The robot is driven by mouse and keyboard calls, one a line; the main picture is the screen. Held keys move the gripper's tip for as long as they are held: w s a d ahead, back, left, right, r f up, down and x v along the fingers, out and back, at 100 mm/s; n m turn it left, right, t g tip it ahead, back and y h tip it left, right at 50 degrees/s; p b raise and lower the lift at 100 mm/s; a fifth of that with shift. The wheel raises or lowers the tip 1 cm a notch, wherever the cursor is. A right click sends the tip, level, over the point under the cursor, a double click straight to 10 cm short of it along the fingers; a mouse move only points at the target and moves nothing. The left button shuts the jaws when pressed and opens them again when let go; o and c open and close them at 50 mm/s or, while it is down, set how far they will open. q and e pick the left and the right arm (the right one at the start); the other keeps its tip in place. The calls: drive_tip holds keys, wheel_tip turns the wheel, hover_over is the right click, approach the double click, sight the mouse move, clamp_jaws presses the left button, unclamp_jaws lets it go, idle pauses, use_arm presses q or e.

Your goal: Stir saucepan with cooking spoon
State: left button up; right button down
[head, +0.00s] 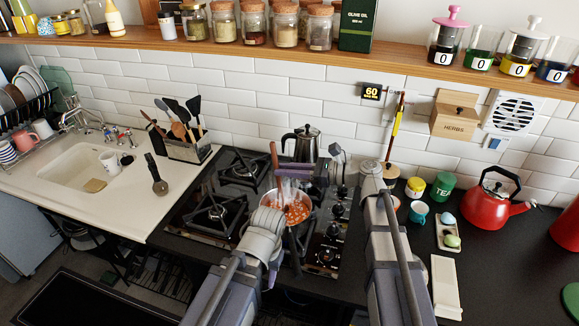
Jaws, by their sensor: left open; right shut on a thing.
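The saucepan (298,208) stands on the hob, with a chunky orange-red food in it. The cooking spoon (274,158) is brown and stands nearly upright, its lower end down toward the pan and partly hidden. My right gripper (283,172) reaches in from the right above the pan and is shut on the spoon's handle. My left gripper (282,240) is open, low at the near side of the pan. Its wrist hides part of the pan's left side, and its fingers are hard to make out.
The black gas hob (215,212) has free burners at left. A moka pot (302,143) stands behind the pan. A utensil holder (188,148) is at back left, a red kettle (494,203) at right. A wooden shelf (300,51) with jars runs above.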

sight(275, 145)
idle(0.3)
drive_tip(key=r+p, duration=0.5)
drive_tip(key=a+r+p, duration=0.1)
drive_tip(key=r+p, duration=0.2)
drive_tip(key=shift+w, duration=0.15)
drive_tip(key=shift+f, duration=0.1)
idle(0.3)
idle(0.5)
